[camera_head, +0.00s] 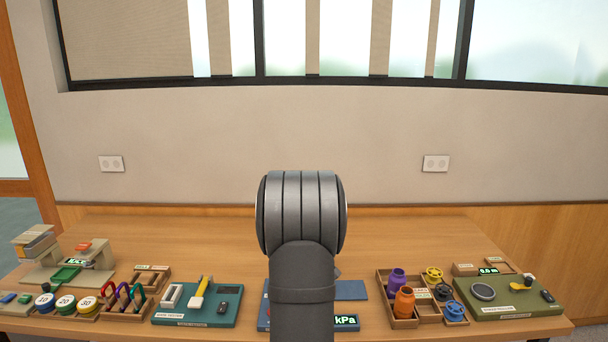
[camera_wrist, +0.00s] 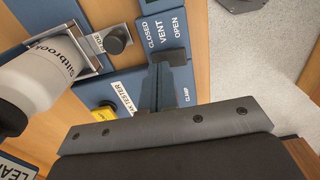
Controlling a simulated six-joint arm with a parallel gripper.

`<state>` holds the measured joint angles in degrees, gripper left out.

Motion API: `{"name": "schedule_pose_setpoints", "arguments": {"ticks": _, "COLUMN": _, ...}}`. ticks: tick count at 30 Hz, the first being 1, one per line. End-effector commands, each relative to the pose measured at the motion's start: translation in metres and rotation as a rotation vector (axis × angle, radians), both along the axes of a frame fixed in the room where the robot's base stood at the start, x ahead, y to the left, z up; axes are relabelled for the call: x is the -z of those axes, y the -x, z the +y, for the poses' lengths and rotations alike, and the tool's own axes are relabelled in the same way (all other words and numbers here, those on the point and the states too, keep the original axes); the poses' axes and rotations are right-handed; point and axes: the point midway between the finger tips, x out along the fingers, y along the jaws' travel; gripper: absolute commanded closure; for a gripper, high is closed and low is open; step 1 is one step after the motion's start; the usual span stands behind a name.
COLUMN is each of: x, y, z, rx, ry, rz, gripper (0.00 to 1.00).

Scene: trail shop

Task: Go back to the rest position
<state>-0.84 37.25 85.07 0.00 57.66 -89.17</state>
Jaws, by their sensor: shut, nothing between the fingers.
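My gripper (camera_wrist: 164,85) shows in the wrist view with its dark fingers together and nothing between them. It is over a blue tester panel (camera_wrist: 163,32) marked CLOSED, VENT and OPEN, beside the CLAMP label. I cannot tell whether the fingertips touch the panel. In the head view my arm stands upright in the middle and hides the gripper and most of the blue tester (camera_head: 346,322). A white bottle (camera_wrist: 40,75) with a dark cap lies at the left of the wrist view, by a metal bracket with a dark knob (camera_wrist: 116,40).
The wooden table (camera_head: 190,240) is clear at the back. A green-blue tray (camera_head: 225,311) stands left of my arm. A wooden box with purple and orange bottles (camera_head: 404,301) and a green board (camera_head: 510,308) stand right. A carabiner rack (camera_head: 123,297) is at left.

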Motion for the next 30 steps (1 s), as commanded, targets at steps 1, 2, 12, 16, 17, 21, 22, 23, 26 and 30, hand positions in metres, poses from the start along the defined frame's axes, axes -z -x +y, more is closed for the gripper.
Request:
{"name": "schedule_pose_setpoints", "arguments": {"ticks": 1, "x": 0.012, "y": 0.001, "z": 0.000, "rx": 0.000, "ry": 0.000, "rz": 0.005, "gripper": 1.00}}
{"name": "schedule_pose_setpoints", "arguments": {"ticks": 2, "x": 0.018, "y": 0.001, "z": 0.000, "rx": 0.000, "ry": 0.000, "rz": 0.006, "gripper": 1.00}}
{"name": "schedule_pose_setpoints", "arguments": {"ticks": 12, "x": -0.059, "y": 0.000, "z": 0.000, "rx": 0.001, "ry": 0.000, "rz": -0.005, "gripper": 1.00}}
{"name": "schedule_pose_setpoints", "arguments": {"ticks": 16, "x": -0.084, "y": 0.003, "z": 0.000, "rx": 0.000, "ry": 0.000, "rz": -0.014, "gripper": 1.00}}
{"name": "schedule_pose_setpoints", "arguments": {"ticks": 17, "x": -0.089, "y": 0.004, "z": 0.000, "rx": 0.000, "ry": 0.000, "rz": -0.018, "gripper": 1.00}}
{"name": "schedule_pose_setpoints", "arguments": {"ticks": 21, "x": -0.113, "y": 0.011, "z": 0.000, "rx": 0.000, "ry": 0.000, "rz": -0.044, "gripper": 1.00}}
{"name": "schedule_pose_setpoints", "arguments": {"ticks": 22, "x": -0.118, "y": 0.013, "z": 0.000, "rx": 0.000, "ry": 0.000, "rz": -0.049, "gripper": 1.00}}
{"name": "schedule_pose_setpoints", "arguments": {"ticks": 23, "x": -0.123, "y": 0.015, "z": 0.000, "rx": 0.000, "ry": 0.000, "rz": -0.055, "gripper": 1.00}}
{"name": "schedule_pose_setpoints", "arguments": {"ticks": 26, "x": -0.140, "y": 0.021, "z": 0.000, "rx": 0.000, "ry": 0.000, "rz": -0.072, "gripper": 1.00}}
{"name": "schedule_pose_setpoints", "arguments": {"ticks": 30, "x": -0.162, "y": 0.029, "z": 0.000, "rx": 0.000, "ry": 0.000, "rz": -0.097, "gripper": 1.00}}
